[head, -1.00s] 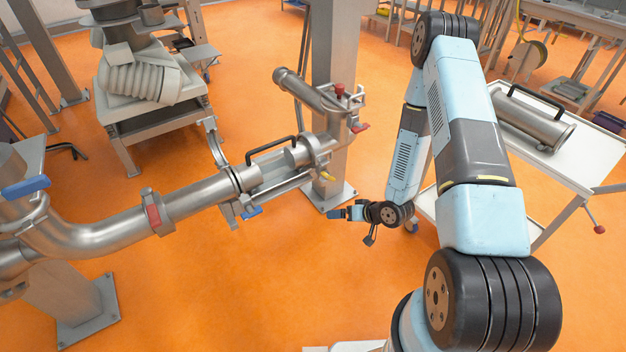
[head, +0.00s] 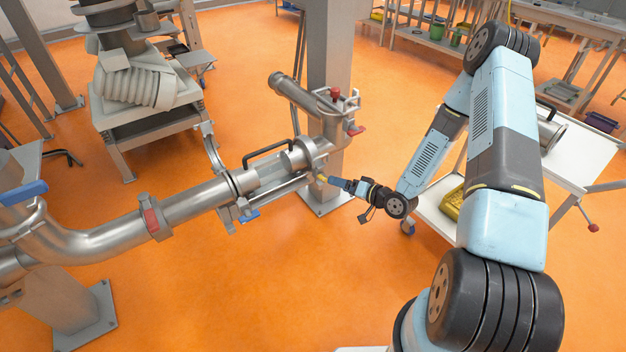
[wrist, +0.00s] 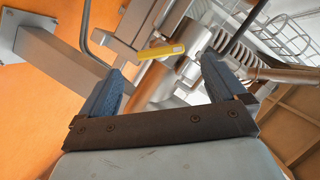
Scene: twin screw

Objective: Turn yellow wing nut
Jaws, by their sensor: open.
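The yellow wing nut (wrist: 161,52) shows in the wrist view as a flat yellow bar, ahead of my gripper and between its fingers in the picture. In the head view the yellow wing nut (head: 321,178) is a small yellow spot at the lower right of the pipe clamp, at the tip of my gripper. My gripper (head: 338,182) points left toward it. In the wrist view the two blue fingers of my gripper (wrist: 160,82) are wide apart with nothing held. I cannot tell whether a finger touches the nut.
The steel pipe (head: 200,199) runs left, with a black handle (head: 270,150) and a blue lever (head: 250,214) near the clamp. A red knob (head: 336,93) and red lever (head: 356,130) sit above. A grey post (head: 330,55) stands behind. A white cart (head: 585,160) is at right.

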